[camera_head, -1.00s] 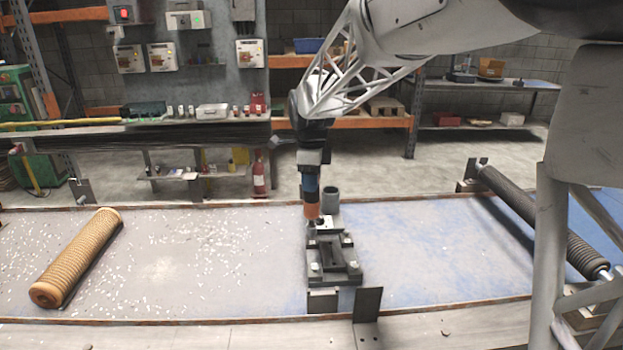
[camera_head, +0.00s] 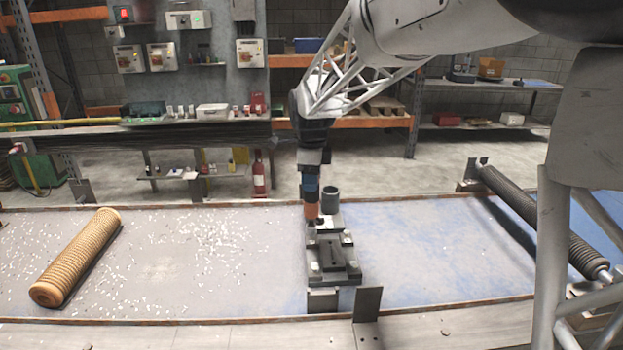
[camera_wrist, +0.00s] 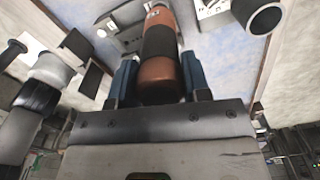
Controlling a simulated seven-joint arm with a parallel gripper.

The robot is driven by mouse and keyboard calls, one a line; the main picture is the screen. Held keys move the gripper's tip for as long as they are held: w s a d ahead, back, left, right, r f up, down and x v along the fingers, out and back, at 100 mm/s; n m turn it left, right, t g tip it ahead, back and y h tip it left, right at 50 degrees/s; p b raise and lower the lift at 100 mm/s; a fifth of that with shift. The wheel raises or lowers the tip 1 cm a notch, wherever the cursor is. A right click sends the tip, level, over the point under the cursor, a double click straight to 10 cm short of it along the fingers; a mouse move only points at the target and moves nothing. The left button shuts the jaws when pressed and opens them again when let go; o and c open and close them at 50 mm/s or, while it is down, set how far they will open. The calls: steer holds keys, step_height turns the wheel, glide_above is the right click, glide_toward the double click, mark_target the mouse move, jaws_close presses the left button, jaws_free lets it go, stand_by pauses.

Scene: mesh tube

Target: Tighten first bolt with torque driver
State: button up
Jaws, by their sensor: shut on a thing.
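My gripper (camera_head: 310,184) points straight down over the back of a grey fixture block (camera_head: 332,262) on the table. It is shut on the torque driver (camera_head: 312,208), which has an orange and black body. The driver's lower end is at the fixture's back left corner; whether it touches the bolt there is too small to tell. In the wrist view the driver (camera_wrist: 160,50) sits between the two blue fingers. Small bolt heads (camera_head: 347,238) show on the fixture's corners. The bolt under the driver is hidden.
A dark grey cup-like holder (camera_head: 330,198) stands just behind the fixture. A brown ribbed roll (camera_head: 78,257) lies at the left among white specks. A dark roller (camera_head: 540,222) lies at the right. An upright bracket (camera_head: 367,304) stands at the front edge. The blue surface right of the fixture is clear.

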steer(key=shift+f, duration=0.75)
stand_by(3.0)
steer(key=shift+r, duration=0.15)
